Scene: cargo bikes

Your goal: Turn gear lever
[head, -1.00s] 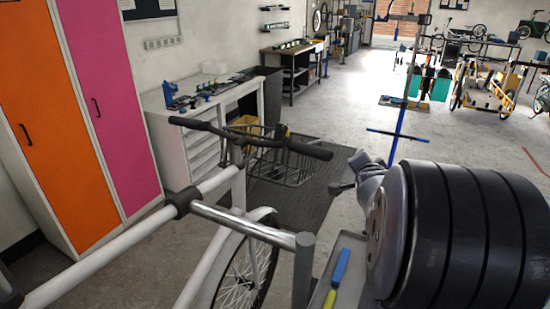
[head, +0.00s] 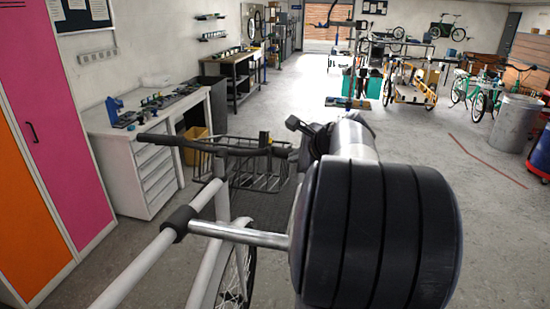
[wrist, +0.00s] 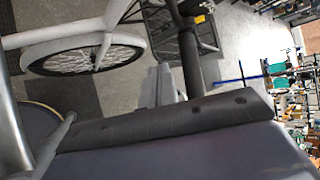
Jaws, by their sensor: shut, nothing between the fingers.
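The bike's dark handlebar (head: 205,146) runs across the head view. Its right end comes close to my gripper. A small black part with a yellow spot (head: 265,138) sits on the bar near the right grip; it looks like the gear lever, but it is too small to make out its position. The bar also shows in the wrist view (wrist: 189,55), with a yellow-marked part (wrist: 195,8) at the top edge. My gripper (head: 294,124) is shut and empty, just right of and slightly above the grip. Contact cannot be told. My arm hides part of the area.
The white frame (head: 150,262) and a wire basket (head: 250,172) are close to my arm. A white workbench (head: 150,165) and pink and orange lockers (head: 70,130) stand left. Open floor (head: 480,210) lies to the right.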

